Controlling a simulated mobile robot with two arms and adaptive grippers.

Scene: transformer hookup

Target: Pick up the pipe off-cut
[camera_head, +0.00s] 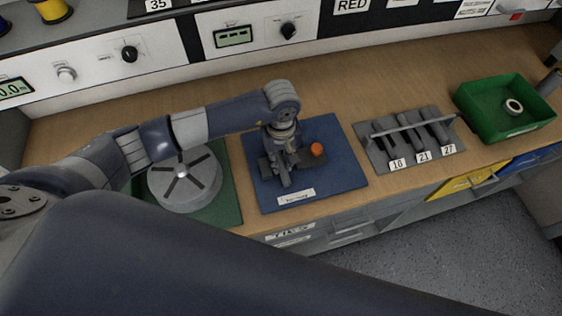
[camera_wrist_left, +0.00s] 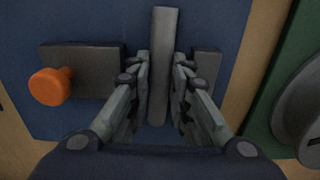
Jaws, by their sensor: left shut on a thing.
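A short, pale, hollow ring (camera_head: 513,107), which looks like the pipe off-cut, lies in the green tray (camera_head: 536,128) at the right of the bench. My left gripper (camera_head: 285,170) is over the blue mat (camera_head: 345,175), well to the left of the tray. It is shut on a flat grey bar (camera_wrist_left: 160,50), which shows between its fingers (camera_wrist_left: 160,75) in the left wrist view. The bar stands across a dark block (camera_wrist_left: 82,72) with an orange knob (camera_wrist_left: 50,87). My right gripper is not in view.
A round grey plate (camera_head: 185,197) sits on a green mat at the left. Panels with knobs line the back. Bare wood shows behind the rack.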

